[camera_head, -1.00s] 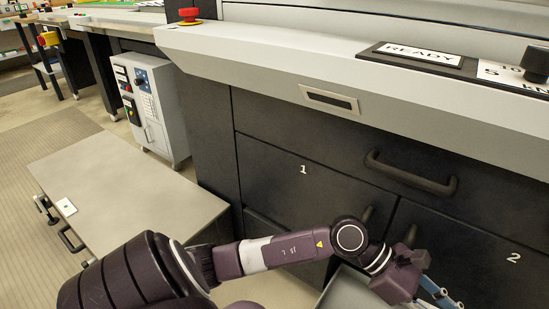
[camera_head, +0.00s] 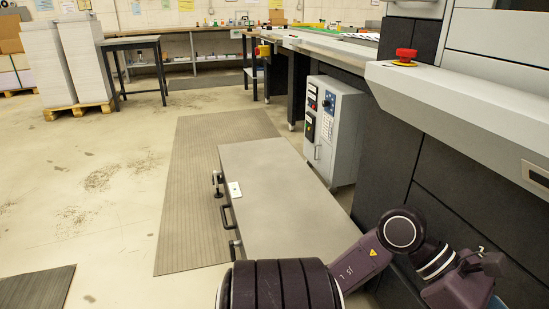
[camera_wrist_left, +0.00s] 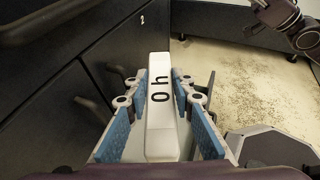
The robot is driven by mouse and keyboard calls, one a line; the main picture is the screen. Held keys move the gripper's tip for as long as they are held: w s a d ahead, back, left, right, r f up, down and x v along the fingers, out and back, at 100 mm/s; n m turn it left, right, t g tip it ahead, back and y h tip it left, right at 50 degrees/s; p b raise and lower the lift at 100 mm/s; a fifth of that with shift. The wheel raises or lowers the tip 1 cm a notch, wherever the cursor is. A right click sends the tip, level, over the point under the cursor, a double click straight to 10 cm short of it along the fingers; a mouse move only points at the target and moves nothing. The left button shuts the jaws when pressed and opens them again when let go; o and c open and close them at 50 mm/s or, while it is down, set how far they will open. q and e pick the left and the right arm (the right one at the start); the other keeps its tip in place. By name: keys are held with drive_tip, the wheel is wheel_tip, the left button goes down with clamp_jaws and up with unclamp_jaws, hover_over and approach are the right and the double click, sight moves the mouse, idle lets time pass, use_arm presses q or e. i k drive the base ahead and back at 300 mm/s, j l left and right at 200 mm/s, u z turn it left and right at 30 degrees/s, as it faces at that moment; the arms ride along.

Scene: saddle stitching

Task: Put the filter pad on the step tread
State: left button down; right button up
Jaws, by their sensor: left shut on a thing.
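A white block marked "0 h" (camera_wrist_left: 160,110), likely the filter pad, is held between the blue finger pads of my left gripper (camera_wrist_left: 160,90) in the left wrist view. My left gripper is shut on it. In the head view my left arm reaches to the lower right, and its gripper and the white block are mostly cut off by the frame edge. A low unit with a flat grey top (camera_head: 275,190) stands left of that arm in the head view; it may be the step tread. My right gripper is not in view.
The dark machine front (camera_head: 440,185) is on the right. A ribbed mat (camera_head: 190,190) and open floor lie left.

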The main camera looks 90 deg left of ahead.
sight(278, 184)
drive_tip(key=k+j+u, duration=0.15)
drive_tip(key=j+u, duration=0.8)
drive_tip(key=j, duration=0.15)
drive_tip(key=j+u, duration=0.1)
drive_tip(key=j, duration=1.5)
